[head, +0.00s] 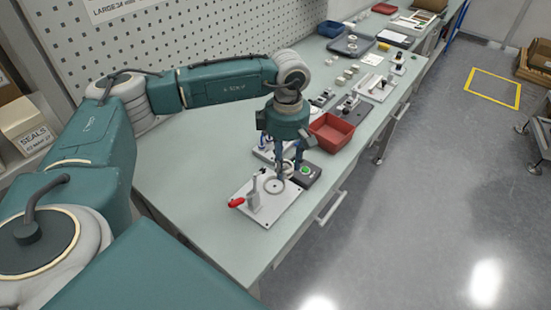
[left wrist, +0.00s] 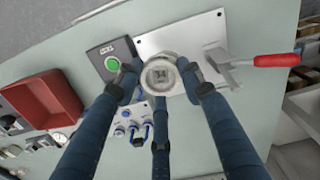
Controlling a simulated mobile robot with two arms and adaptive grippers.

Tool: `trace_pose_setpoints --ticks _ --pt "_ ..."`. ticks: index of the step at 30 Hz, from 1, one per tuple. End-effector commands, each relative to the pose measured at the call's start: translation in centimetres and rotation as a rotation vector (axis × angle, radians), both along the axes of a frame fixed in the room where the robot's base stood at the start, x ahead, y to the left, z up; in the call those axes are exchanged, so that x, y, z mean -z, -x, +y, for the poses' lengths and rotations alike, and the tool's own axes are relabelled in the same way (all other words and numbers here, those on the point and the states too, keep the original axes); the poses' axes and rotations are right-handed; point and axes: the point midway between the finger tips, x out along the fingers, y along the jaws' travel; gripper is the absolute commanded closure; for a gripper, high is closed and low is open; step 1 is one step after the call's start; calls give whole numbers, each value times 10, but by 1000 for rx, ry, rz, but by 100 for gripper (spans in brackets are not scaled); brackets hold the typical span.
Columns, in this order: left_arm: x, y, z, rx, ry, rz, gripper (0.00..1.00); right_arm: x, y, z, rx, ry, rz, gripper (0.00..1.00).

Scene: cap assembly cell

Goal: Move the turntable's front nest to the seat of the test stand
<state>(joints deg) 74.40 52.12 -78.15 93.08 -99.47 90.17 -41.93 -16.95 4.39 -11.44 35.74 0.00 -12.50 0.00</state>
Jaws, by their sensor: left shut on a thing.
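My left gripper (head: 288,172) has three blue fingers and points down beside the test stand. In the left wrist view the fingers (left wrist: 160,95) are shut around a round pale grey nest (left wrist: 161,76) marked "34". The test stand is a light plate (head: 285,211) with a grey ring seat (head: 273,186) and a toggle clamp with a red handle (head: 237,202). The seat looks empty in the head view. The held nest appears above the plate's edge, apart from the seat; its height is hard to judge. I cannot make out the turntable. My right gripper is not in view.
A dark box with a green button (left wrist: 112,63) stands beside the plate, close to the fingers. A small unit with blue fittings (left wrist: 133,122) is near too. A red bin (head: 332,132) stands farther along the bench. The near bench surface (head: 195,200) is clear.

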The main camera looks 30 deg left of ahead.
Motion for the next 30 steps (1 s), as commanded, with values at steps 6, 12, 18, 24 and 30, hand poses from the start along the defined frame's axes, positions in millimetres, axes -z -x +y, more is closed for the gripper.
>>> trace_pose_setpoints --ticks 6,12,18,24,30 --pt "14 2 34 -169 2 -1 88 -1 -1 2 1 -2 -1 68" --pt "21 2 35 -177 2 -2 88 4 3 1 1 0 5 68" --pt "37 2 35 -175 2 0 88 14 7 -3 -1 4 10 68" --pt "56 2 34 -175 3 -1 88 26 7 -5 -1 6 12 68" --pt "69 2 35 -174 2 0 88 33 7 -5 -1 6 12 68"
